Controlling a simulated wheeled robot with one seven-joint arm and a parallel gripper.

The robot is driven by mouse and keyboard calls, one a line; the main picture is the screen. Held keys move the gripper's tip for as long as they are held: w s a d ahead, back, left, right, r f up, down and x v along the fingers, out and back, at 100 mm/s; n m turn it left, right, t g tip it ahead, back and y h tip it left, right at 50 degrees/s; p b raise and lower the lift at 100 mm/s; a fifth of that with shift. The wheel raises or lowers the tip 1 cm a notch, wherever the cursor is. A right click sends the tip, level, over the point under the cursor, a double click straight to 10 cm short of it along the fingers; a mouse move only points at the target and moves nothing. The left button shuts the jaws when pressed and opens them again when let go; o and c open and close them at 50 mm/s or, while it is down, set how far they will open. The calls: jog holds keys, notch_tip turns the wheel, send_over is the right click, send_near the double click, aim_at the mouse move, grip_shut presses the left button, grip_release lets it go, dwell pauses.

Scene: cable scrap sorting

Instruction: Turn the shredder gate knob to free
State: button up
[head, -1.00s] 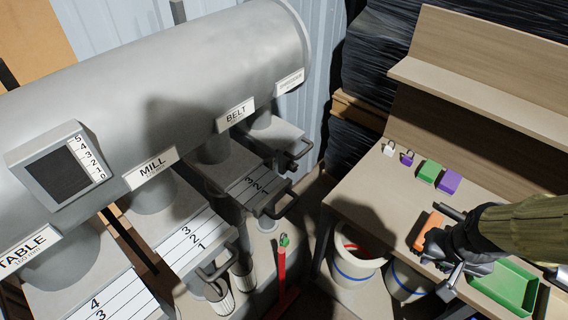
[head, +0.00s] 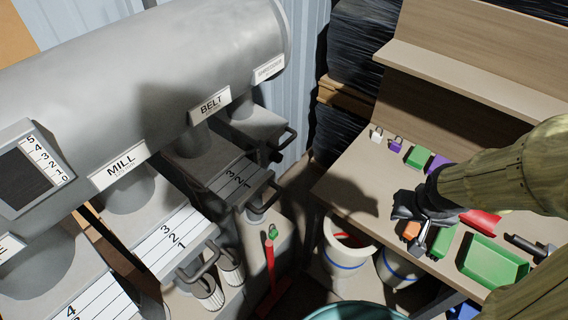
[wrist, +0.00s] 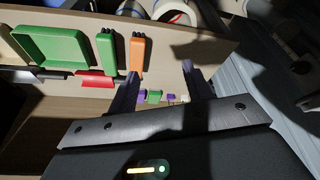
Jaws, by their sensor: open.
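The sloping grey pipe bears the labels MILL, BELT and a far one (head: 268,69) too small to read. Below that far label is a slide gate (head: 253,122) with a loop handle and a small dark knob (head: 276,156); I cannot read its setting or confirm it is the shredder's. My gripper (head: 420,238) is over the workbench, well right of this gate. In the wrist view my gripper (wrist: 160,85) has its two fingers apart with nothing between them. A dark fitting (wrist: 300,68) shows at the right of the wrist view, unclear.
The workbench (head: 345,185) holds small padlocks (head: 395,144), green and purple blocks, an orange tool (head: 411,230), a red tool (head: 482,222) and a green tray (head: 493,262). Pale buckets (head: 346,262) stand underneath. A red-handled tool (head: 270,262) stands by the gates.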

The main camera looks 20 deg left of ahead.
aim_at(281, 159)
jog(key=w+a+f+n+t+y+b, duration=0.2)
jog(key=w+a+f+t+b, duration=0.15)
jog(key=w+b, duration=0.4)
jog(key=w+a+f+n+t+y+b, duration=0.2)
jog(key=w+f+t+b, duration=0.2)
jog(key=w+b, duration=0.3)
jog(key=s+a+f+n+g+y+b, duration=0.2)
jog(key=a+n+y+b, duration=0.1)
jog(key=a+y+b, duration=0.2)
jog(key=s+a+f+n+g+y+b, duration=0.1)
jog(key=a+f+n+g+y+b, duration=0.1)
jog(key=a+y+b, duration=0.3)
jog(key=a+n+y, duration=0.1)
jog(key=a+y, duration=0.1)
jog(key=shift+s+y, duration=0.35)
jog(key=shift+y, duration=0.05)
jog(key=shift+f+g, duration=0.1)
jog(key=shift+g, duration=0.15)
jog(key=b+x, duration=0.2)
jog(key=x, duration=1.5)
jog(key=shift+w+a, duration=0.15)
jog(key=shift+a, duration=0.05)
